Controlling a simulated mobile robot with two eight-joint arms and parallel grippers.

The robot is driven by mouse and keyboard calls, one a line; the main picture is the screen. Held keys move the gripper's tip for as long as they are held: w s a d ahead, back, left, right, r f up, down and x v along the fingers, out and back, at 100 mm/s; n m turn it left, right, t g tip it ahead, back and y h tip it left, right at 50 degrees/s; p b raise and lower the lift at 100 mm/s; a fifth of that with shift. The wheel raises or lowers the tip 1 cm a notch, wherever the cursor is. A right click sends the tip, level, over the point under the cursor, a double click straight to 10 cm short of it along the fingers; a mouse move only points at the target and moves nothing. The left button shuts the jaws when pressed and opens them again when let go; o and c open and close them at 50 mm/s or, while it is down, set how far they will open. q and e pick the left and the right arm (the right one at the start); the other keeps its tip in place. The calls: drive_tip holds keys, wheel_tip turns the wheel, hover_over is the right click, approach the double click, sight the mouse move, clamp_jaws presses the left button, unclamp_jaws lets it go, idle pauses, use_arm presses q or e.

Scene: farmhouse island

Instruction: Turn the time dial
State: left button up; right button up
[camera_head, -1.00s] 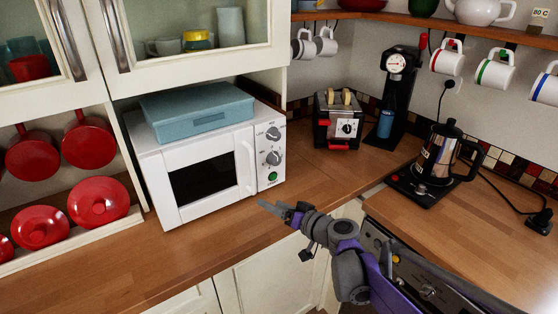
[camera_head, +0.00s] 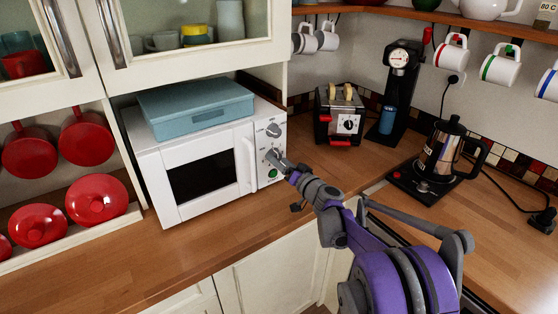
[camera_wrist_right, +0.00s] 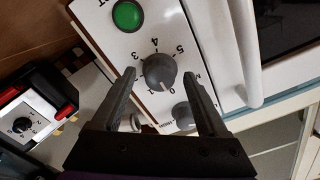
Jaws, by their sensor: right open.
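The white microwave (camera_head: 187,165) stands on the wooden counter, with its control panel at the right of its front. The grey time dial (camera_wrist_right: 158,72), with numbers around it, shows in the right wrist view. My left gripper is not in view.
A second dial (camera_head: 273,130) is above the time dial, and a green button (camera_wrist_right: 128,15) is below it. The door handle (camera_wrist_right: 246,50) stands out close beside the fingers. A blue box (camera_head: 195,105) lies on the microwave; a toaster (camera_head: 339,115) stands right.

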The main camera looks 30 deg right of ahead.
drive_tip(key=shift+w, duration=0.3)
clamp_jaws()
idle(0.3)
drive_tip(key=shift+m, duration=0.3)
